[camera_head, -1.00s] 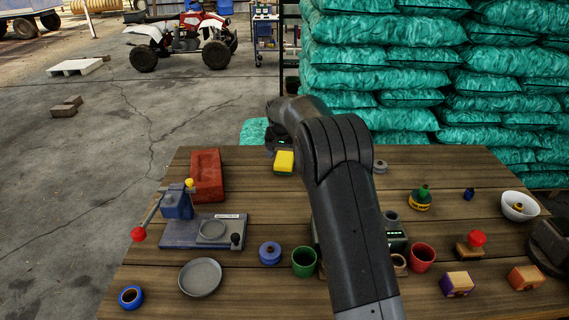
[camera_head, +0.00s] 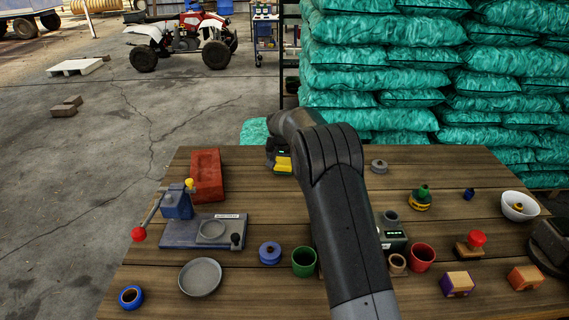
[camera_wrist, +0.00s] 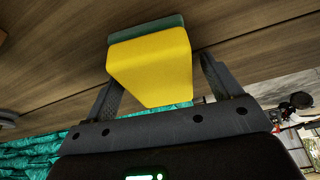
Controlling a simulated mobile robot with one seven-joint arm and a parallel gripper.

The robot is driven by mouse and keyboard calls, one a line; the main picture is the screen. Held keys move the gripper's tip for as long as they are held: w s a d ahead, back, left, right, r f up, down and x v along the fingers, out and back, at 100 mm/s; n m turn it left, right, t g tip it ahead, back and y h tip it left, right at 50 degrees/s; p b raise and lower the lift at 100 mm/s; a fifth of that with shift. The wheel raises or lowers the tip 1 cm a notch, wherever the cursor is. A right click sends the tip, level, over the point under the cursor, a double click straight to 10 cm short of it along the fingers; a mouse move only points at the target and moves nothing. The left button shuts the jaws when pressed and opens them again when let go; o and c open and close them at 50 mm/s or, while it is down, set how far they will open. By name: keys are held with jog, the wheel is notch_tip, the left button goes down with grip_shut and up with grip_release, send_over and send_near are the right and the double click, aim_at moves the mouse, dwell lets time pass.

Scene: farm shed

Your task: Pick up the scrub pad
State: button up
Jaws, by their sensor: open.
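The scrub pad (camera_wrist: 152,62) is a yellow block with a green layer on its table side. In the wrist view it sits between the two open fingers of my gripper (camera_wrist: 160,85). The finger at the right is close to its side; I cannot tell whether it touches. In the head view only a small yellow part of the scrub pad (camera_head: 283,164) shows at the table's back edge, below my gripper (camera_head: 279,158). My gripper and forearm hide most of it there.
A red brick (camera_head: 207,175) lies to the left on the wooden table (camera_head: 270,215). A grey ring-shaped part (camera_head: 379,166) is right of my arm. A clamp fixture (camera_head: 178,203), a green cup (camera_head: 303,262) and a red cup (camera_head: 422,257) stand nearer the front. Stacked teal bags (camera_head: 430,90) rise behind.

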jog(key=shift+c, duration=0.4)
jog(key=c, duration=1)
